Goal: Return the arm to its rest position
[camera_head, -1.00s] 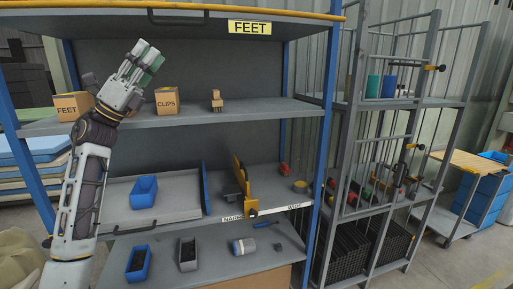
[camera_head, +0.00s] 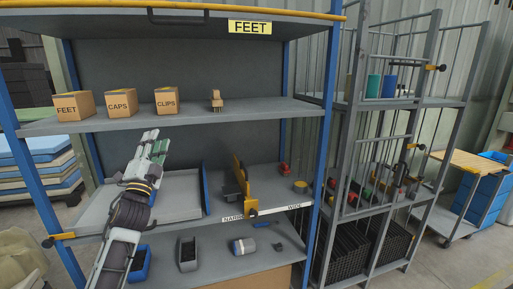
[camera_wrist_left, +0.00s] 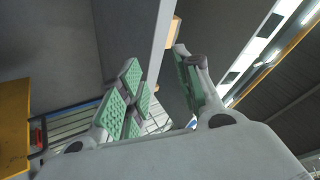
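My left arm (camera_head: 118,250) comes in from the lower left of the head view, reaching up in front of the rack's middle shelf. My left gripper (camera_head: 155,146) points up and slightly right, below the edge of the upper shelf. In the left wrist view the gripper (camera_wrist_left: 157,68) has its green-padded fingers apart, with nothing between them. My right gripper is in neither view.
Boxes marked FEET (camera_head: 73,107), CAPS (camera_head: 121,103) and CLIPS (camera_head: 167,101) stand on the upper shelf (camera_head: 250,110). A blue bin (camera_head: 139,265) on the lowest level is partly behind my arm. A grey bin (camera_head: 188,254) stands right of it.

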